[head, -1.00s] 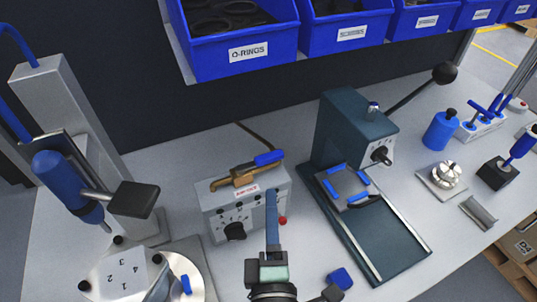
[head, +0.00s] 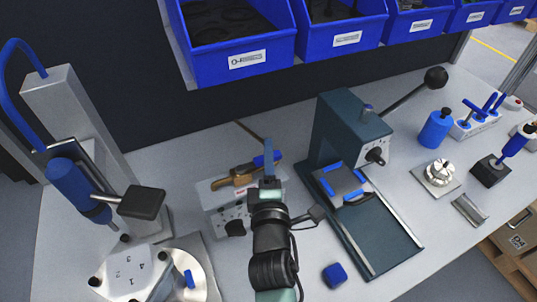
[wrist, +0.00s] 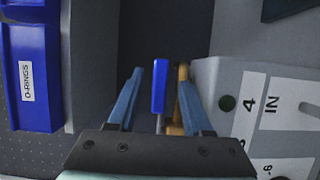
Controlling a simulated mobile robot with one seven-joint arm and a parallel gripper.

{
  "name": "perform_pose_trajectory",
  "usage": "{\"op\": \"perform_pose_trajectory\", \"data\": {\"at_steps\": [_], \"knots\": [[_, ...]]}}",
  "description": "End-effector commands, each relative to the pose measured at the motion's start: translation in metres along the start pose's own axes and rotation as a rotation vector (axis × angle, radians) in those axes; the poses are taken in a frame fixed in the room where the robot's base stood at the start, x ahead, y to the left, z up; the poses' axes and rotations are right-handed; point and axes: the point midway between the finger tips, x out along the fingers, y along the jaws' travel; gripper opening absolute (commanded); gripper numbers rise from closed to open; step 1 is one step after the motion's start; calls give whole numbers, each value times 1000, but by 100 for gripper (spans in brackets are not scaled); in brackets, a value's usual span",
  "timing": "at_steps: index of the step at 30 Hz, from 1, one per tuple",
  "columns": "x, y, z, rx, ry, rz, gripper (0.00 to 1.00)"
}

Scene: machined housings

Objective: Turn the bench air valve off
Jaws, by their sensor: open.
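The air valve has a brass body (head: 238,176) on top of a grey box (head: 212,196) and a blue lever handle (head: 262,160) at its right end. In the head view my gripper (head: 268,146) is at the handle and hides part of it and of the box. In the wrist view my gripper (wrist: 160,82) is open, with one finger on each side of the blue handle (wrist: 158,88). Gaps show between handle and fingers. The brass body (wrist: 173,129) is partly hidden behind the right finger. The grey box (wrist: 226,72) carries a white label reading "4 IN".
Blue bins (head: 235,65) hang above the bench at the back. A dark green press (head: 335,130) stands right of the box. A blue block (head: 335,275) lies in front. A cable runs behind the box.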

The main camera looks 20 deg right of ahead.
Motion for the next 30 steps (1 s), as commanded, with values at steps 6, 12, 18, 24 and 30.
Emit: {"op": "perform_pose_trajectory", "data": {"at_steps": [6,12,18,24,30], "knots": [[1,0,0,0,0,0,50],[1,0,0,1,0,0,25],[1,0,0,1,0,0,0],[1,0,0,1,0,0,0],[1,0,0,1,0,0,0]]}}
